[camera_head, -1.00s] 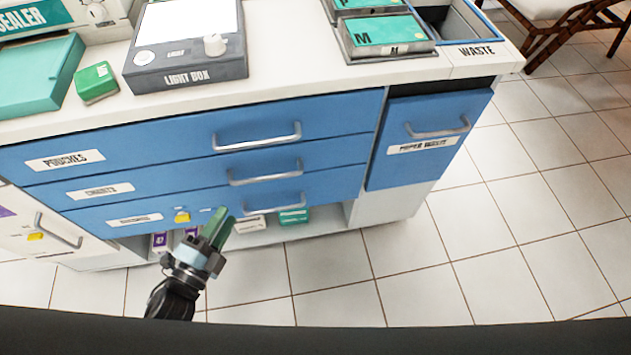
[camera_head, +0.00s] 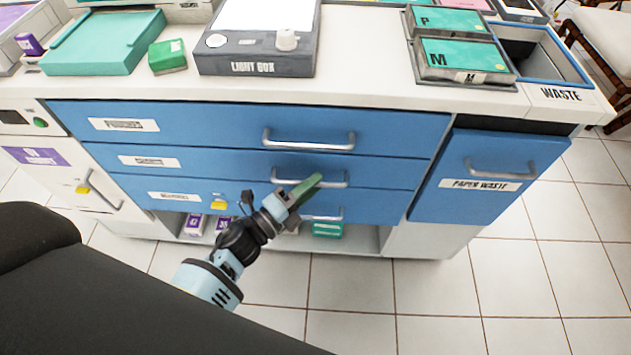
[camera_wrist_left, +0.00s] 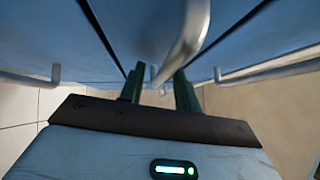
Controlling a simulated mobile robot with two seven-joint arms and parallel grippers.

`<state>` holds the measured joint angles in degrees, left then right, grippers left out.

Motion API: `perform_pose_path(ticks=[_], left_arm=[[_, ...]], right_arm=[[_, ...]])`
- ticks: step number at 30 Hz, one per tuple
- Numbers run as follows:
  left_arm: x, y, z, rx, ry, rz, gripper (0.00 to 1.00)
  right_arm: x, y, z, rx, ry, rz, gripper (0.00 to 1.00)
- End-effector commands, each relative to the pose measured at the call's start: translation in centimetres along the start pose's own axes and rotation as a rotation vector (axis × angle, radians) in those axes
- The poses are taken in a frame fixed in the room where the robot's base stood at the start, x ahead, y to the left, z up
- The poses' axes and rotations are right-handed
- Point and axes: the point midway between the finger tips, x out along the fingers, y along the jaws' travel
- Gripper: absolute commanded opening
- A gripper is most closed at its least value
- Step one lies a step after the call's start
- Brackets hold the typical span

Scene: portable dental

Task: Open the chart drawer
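The blue chart drawer (camera_head: 225,163) is the middle of three stacked drawers in the head view, and its front looks closed. Its label (camera_head: 150,162) is small but appears to read charts. Its silver bar handle (camera_head: 333,184) is partly covered by the green fingers of my left gripper (camera_head: 306,189). In the left wrist view, the two fingers (camera_wrist_left: 160,92) are apart, with a handle bar (camera_wrist_left: 184,45) lined up at the gap between them. I cannot tell whether they touch it. My right gripper is not in view.
The pouches drawer (camera_head: 220,128) is above and another drawer (camera_head: 250,205) below, each with a protruding handle. The paper waste front (camera_head: 430,200) is to the right. The counter (camera_head: 360,85) overhangs above. Tiled floor (camera_head: 350,290) is open in front.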

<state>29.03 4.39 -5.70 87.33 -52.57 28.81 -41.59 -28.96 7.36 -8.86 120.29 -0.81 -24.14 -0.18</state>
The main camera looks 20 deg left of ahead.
Motion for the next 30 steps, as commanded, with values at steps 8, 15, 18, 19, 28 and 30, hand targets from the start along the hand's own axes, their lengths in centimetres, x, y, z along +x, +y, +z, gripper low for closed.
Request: perform_pose_path(ticks=[8, 15, 18, 19, 28, 30], left_arm=[[1.39, 0.00, -0.04, -0.001, 0.001, 0.000, 0.32], [1.37, 0.01, -0.04, -0.001, 0.001, 0.001, 0.26], [1.36, 0.01, -0.04, -0.001, 0.001, 0.000, 0.13], [1.35, 0.01, -0.03, -0.001, 0.001, 0.001, 0.09], [1.34, 0.01, -0.03, -0.001, 0.001, 0.001, 0.00], [1.32, 0.01, -0.04, -0.001, 0.001, 0.001, 0.00]], right_arm=[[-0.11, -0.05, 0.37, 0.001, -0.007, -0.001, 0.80], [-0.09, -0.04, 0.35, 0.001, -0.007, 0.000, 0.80], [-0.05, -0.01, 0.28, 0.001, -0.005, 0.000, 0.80], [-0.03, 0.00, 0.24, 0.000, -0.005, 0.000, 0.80], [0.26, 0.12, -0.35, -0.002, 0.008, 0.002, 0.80], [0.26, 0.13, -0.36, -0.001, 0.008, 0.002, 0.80]])
